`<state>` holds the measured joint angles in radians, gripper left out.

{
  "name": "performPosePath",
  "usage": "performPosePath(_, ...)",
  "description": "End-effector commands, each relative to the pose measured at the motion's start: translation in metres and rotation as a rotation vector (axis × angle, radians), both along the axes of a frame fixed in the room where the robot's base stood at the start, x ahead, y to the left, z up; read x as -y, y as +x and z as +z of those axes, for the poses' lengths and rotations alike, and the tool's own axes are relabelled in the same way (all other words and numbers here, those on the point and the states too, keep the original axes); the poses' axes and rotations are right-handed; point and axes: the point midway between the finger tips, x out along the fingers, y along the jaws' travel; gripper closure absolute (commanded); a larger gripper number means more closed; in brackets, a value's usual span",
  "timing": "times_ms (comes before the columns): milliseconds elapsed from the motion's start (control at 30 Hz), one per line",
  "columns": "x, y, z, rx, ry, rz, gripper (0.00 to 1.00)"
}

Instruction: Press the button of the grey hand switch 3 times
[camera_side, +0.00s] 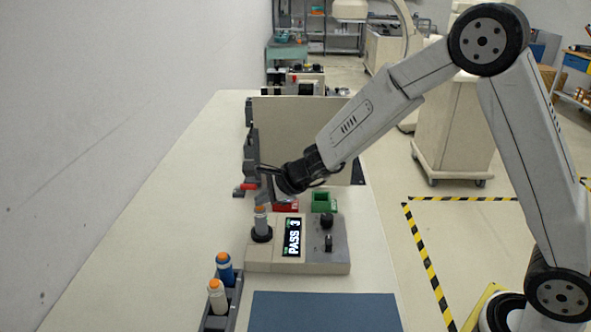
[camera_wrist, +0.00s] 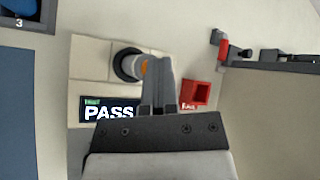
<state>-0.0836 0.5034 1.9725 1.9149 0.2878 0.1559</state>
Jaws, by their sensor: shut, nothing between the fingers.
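The grey hand switch (camera_side: 261,221) stands upright in a black round socket (camera_side: 262,235) on a beige console (camera_side: 275,267). Its orange button is on top; the button (camera_wrist: 146,66) also shows in the wrist view, partly hidden by the fingers. My gripper (camera_side: 263,201) is shut and empty, with its fingertips pointing down at the button's top. In the wrist view my gripper (camera_wrist: 158,62) overlaps the button's right side. I cannot tell whether the fingertips touch it. The console's display (camera_side: 292,237) reads PASS and 3.
A dark rack (camera_side: 205,323) at the front holds a blue switch (camera_side: 225,270) and a white switch (camera_side: 217,298), both orange-topped. A red box (camera_wrist: 195,94) and a green box (camera_side: 324,202) stand behind the console. A blue mat (camera_side: 325,312) lies in front. An upright beige panel (camera_side: 285,130) stands behind.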

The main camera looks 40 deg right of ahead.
Motion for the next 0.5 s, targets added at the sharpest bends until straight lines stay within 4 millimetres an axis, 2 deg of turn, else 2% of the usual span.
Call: performPosePath(500,0.0002,-0.0004,0.0061,0.000,-0.001,-0.001,1.00)
